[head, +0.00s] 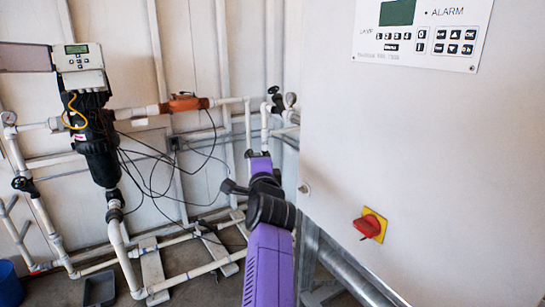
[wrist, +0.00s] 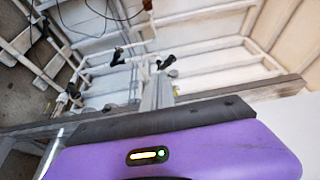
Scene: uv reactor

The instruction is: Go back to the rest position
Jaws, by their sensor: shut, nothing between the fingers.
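My purple arm reaches up from the bottom of the head view, left of the large white cabinet (head: 400,150). Its far end is small there, and the fingers cannot be made out. In the wrist view, my gripper (wrist: 158,92) shows above its purple body and dark bar, with its narrow grey fingers shut and nothing seen between them. The fingers point toward the pipework and wall. The cabinet's red rotary switch (head: 370,225) on a yellow plate is to the right of my arm, apart from it.
White pipes (head: 190,275) and a black filter housing (head: 98,145) stand along the left wall. An orange fitting (head: 187,102) and loose black cables hang there. The cabinet's control panel (head: 422,30) is at upper right. A dark tray (head: 100,289) and blue bucket (head: 9,284) are on the floor.

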